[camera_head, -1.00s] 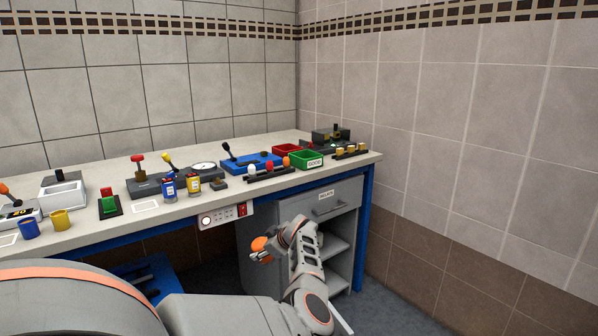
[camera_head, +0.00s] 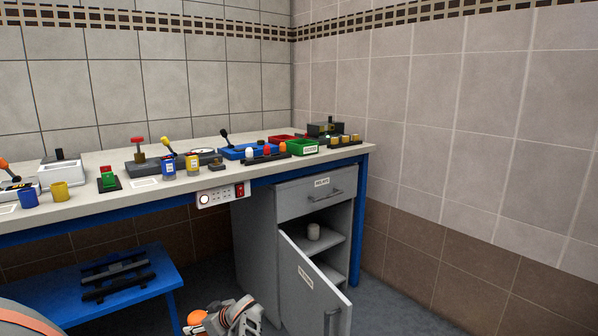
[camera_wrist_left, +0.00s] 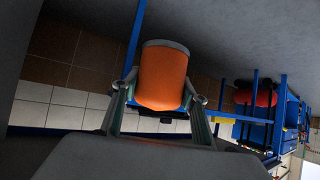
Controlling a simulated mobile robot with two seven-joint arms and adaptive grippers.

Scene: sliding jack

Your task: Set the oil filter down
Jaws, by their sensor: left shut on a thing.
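The oil filter is orange with a grey rim; in the head view it (camera_head: 196,317) shows low, near the bottom edge. My left gripper (camera_head: 207,322) is shut on it, left of the open cabinet door and in front of the bench. In the left wrist view the filter (camera_wrist_left: 163,80) sits between the two fingers of the left gripper (camera_wrist_left: 162,92), which touch its sides. Its grey rim is at the top of that picture. My right gripper is not in view.
A low blue stand (camera_head: 150,297) with black rails is at left. The workbench top (camera_head: 100,172) holds several bins, levers and cups.

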